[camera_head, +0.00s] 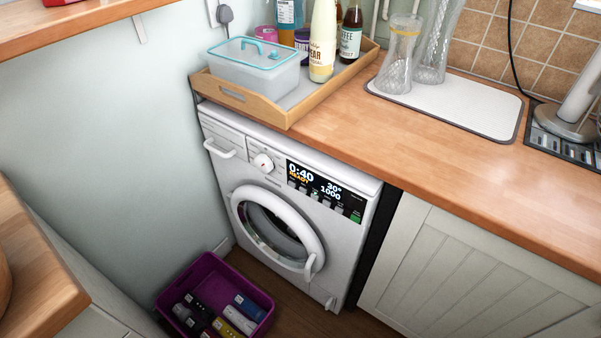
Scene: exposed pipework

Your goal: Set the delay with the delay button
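The white washing machine (218,172) stands under the worktop, at the centre left. Its black display (325,190) is lit and reads 0:40, READY, 30° and 1000. A row of small buttons (315,196) runs along the lower part of the panel. Their labels are too small to read, so I cannot tell which is the delay button. A green patch (356,217) shows at the panel's lower right end. A round white dial (263,163) sits left of the display. The round door (318,245) looks closed. Neither of my grippers is in view.
The wooden worktop (450,165) overhangs the machine. A wooden tray (290,118) with a lidded box and bottles stands above it. A purple crate (170,299) holding several packs is on the floor at front left. Another wooden counter (38,285) is at lower left.

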